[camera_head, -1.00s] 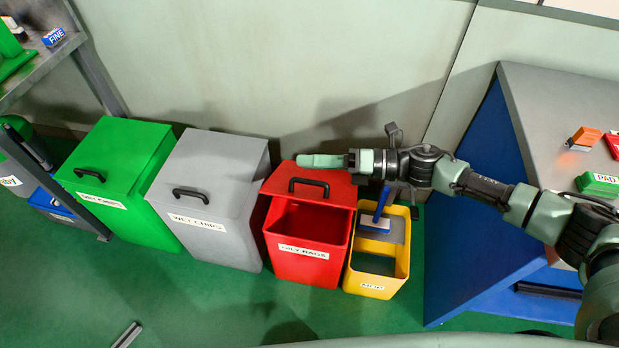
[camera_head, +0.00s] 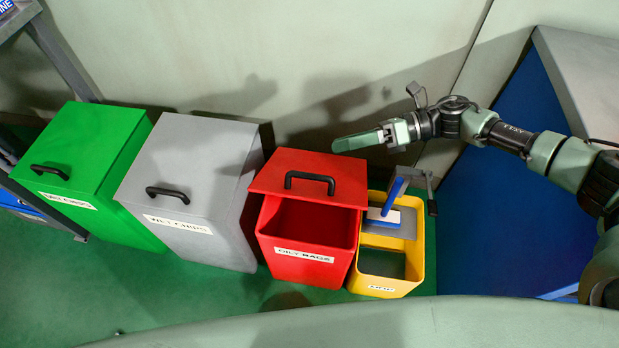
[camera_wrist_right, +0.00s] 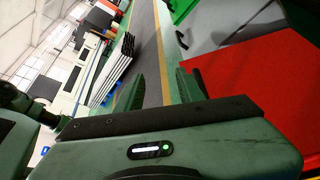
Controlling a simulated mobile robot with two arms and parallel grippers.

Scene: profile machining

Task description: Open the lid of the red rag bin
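The red rag bin (camera_head: 305,262), labelled OILY RAGS, stands between the grey and yellow bins. Its red lid (camera_head: 335,170), with a black handle (camera_head: 310,182), is tilted up, and the dark inside shows below its front edge. My right gripper (camera_head: 340,145) is at the lid's back right edge, near the wall; I cannot tell whether it touches. In the right wrist view a gap shows between its two green fingers (camera_wrist_right: 160,80), with nothing held. A red panel (camera_wrist_right: 245,85), apparently the lid, is close to the right finger there. My left gripper is out of view.
A grey bin (camera_head: 190,190) and a green bin (camera_head: 95,165) stand to the left, both lidded. A yellow open bin (camera_head: 418,265) holding a blue-handled brush (camera_head: 390,208) is on the right. The wall (camera_head: 330,50) is close behind. Green floor (camera_head: 180,290) is clear in front.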

